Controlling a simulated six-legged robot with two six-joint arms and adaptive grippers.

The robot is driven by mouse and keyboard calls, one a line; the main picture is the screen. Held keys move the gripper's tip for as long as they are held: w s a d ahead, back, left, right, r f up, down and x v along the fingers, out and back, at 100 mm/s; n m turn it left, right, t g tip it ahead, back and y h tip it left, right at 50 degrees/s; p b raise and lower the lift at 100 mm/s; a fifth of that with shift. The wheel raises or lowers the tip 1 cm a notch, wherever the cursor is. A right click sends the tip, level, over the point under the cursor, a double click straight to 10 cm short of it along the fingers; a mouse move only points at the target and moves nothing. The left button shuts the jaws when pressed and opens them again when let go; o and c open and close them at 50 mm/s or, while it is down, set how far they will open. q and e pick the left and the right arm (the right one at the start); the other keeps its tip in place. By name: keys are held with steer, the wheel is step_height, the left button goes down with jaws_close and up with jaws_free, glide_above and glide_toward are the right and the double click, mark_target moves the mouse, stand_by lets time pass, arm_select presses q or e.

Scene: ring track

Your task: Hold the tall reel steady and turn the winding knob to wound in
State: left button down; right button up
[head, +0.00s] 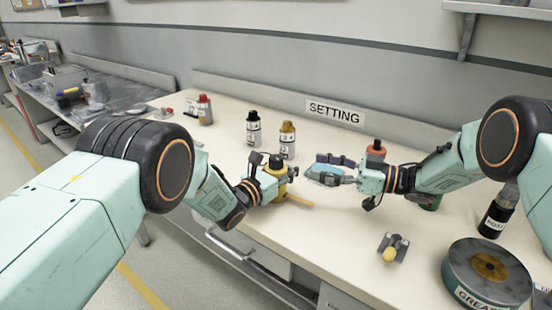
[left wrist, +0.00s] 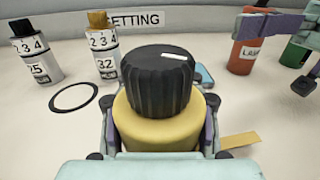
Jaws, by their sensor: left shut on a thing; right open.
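The tall reel has a yellow body (left wrist: 160,128) and a ribbed black winding knob (left wrist: 158,85) on top. A white mark on the knob top points toward the right in the left wrist view. In the head view the reel (head: 280,173) stands upright on the bench. My left gripper (head: 268,188) is shut around its yellow body, with a finger on each side in the left wrist view. A yellow strip (left wrist: 240,140) sticks out at the reel's lower right. My right gripper (head: 322,170) is open, just right of the reel and apart from the knob.
Numbered bottles (head: 254,128) stand behind the reel, under the SETTING sign (head: 334,112). A black ring (left wrist: 74,97) lies left of the reel. A red container (left wrist: 244,55) is behind my right gripper. A grease tin (head: 487,275) and small yellow-knobbed fitting (head: 392,248) are at front right.

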mark_target(276, 157)
steer(key=x, duration=1.2)
jaws_close()
stand_by(0.3)
steer(key=shift+m+t, duration=0.3)
steer(key=shift+t, duration=0.2)
steer(key=m+t+h, duration=0.1)
steer(key=m+t, duration=0.1)
steer(key=m+t+h, duration=0.1)
steer(key=t+h, duration=0.1)
steer(key=t, duration=0.1)
steer(key=shift+s+a+m, duration=0.1)
steer(key=shift+s+m, duration=0.05)
steer(key=shift+m, duration=0.25)
steer(key=shift+m+t+h, duration=1.8)
steer(key=shift+h, duration=0.6)
steer(key=shift+m+h, duration=0.3)
steer(key=shift+h, duration=0.1)
